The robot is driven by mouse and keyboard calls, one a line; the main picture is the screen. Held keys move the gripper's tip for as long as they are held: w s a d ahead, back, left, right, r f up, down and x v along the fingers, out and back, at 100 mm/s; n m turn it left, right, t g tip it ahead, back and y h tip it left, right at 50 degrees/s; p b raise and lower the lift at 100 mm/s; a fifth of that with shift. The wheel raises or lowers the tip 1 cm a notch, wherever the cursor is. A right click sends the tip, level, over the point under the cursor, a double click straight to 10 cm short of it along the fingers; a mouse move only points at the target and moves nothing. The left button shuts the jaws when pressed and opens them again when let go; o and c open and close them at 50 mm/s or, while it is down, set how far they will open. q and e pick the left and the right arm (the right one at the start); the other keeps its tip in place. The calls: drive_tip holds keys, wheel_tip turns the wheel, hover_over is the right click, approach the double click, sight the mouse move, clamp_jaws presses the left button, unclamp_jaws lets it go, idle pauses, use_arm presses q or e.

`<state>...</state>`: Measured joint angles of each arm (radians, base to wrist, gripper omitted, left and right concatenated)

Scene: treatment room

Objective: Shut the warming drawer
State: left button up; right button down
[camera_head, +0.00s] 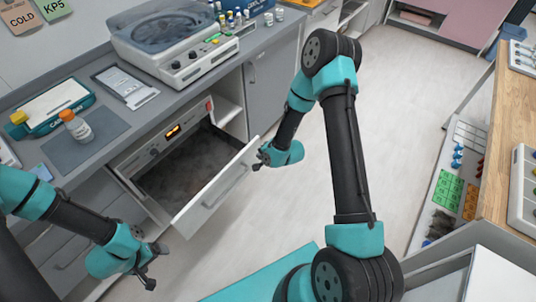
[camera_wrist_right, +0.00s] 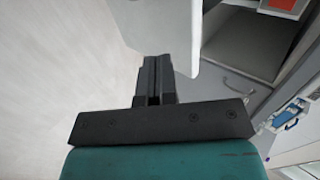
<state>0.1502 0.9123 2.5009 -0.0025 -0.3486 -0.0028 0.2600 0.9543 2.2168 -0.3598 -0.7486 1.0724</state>
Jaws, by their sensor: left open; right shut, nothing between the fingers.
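The warming drawer (camera_head: 222,188) stands pulled out of its cabinet below the counter in the head view, its white front with a bar handle facing the floor. Its dark inside is visible and looks empty. My right gripper (camera_head: 263,158) is shut and empty at the right end of the drawer front. In the right wrist view its closed fingers (camera_wrist_right: 152,75) lie close to a pale panel (camera_wrist_right: 165,30), seemingly the drawer front; I cannot tell whether they touch. My left gripper (camera_head: 153,264) is open and empty, low in front of the cabinets, left of the drawer.
The control panel (camera_head: 165,137) with a lit orange display sits above the drawer. The counter holds a centrifuge-like machine (camera_head: 175,40), a bottle (camera_head: 76,125) and a clipboard (camera_head: 125,86). Open floor lies right of the drawer. A wooden-topped bench (camera_head: 510,130) stands at the right.

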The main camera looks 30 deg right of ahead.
sight(248, 151)
drive_tip(key=w, duration=0.1)
drive_tip(key=w+a, duration=0.1)
drive_tip(key=w+f, duration=0.1)
drive_tip(key=shift+w+a, duration=0.15)
drive_tip(key=shift+a, duration=0.25)
drive_tip(key=shift+w+a, duration=0.3)
drive_tip(key=shift+w, duration=0.35)
drive_tip(key=shift+w, duration=0.1)
